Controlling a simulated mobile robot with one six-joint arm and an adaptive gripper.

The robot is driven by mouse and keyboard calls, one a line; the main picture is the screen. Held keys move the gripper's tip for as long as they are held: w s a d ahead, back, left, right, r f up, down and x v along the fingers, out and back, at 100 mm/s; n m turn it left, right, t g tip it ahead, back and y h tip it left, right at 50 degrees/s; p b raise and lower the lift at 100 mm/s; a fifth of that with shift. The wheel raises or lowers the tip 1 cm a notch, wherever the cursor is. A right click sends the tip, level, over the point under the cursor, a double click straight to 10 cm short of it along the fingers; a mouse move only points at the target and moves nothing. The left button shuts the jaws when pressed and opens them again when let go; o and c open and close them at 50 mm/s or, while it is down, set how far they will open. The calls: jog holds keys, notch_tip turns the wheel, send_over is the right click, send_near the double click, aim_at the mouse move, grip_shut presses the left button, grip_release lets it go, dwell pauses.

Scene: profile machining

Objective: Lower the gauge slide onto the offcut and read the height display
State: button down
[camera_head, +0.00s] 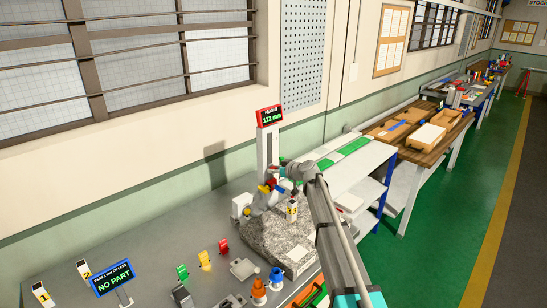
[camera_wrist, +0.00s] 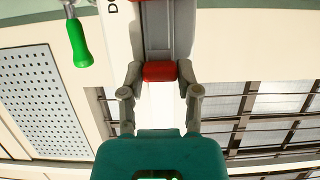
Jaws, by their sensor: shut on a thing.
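The height gauge is a tall pale column (camera_head: 264,152) on a speckled granite block (camera_head: 282,240). Its display (camera_head: 269,117) at the top shows green digits that look like 112 mm. My gripper (camera_head: 277,176) is beside the column, above the granite. In the wrist view my gripper (camera_wrist: 160,74) has its two fingers on either side of a red grip (camera_wrist: 160,71) on the gauge slide, shut on it. The slide's lower end and the offcut are hidden or too small to make out in the head view. A small numbered post (camera_head: 292,211) stands on the granite.
A blue-framed sign (camera_head: 112,278) reads NO PART. A green-handled tool (camera_wrist: 79,42) hangs in the wrist view.

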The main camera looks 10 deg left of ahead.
jog(key=shift+f+b, duration=0.85)
jog(key=shift+b, duration=0.05)
dwell(1.6)
dwell(0.6)
jog(key=shift+c, duration=2.2)
grip_release()
jog(key=shift+s+d, duration=0.95)
jog(key=shift+d, duration=0.25)
jog(key=shift+s+d, duration=0.9)
jog(key=shift+d, duration=0.25)
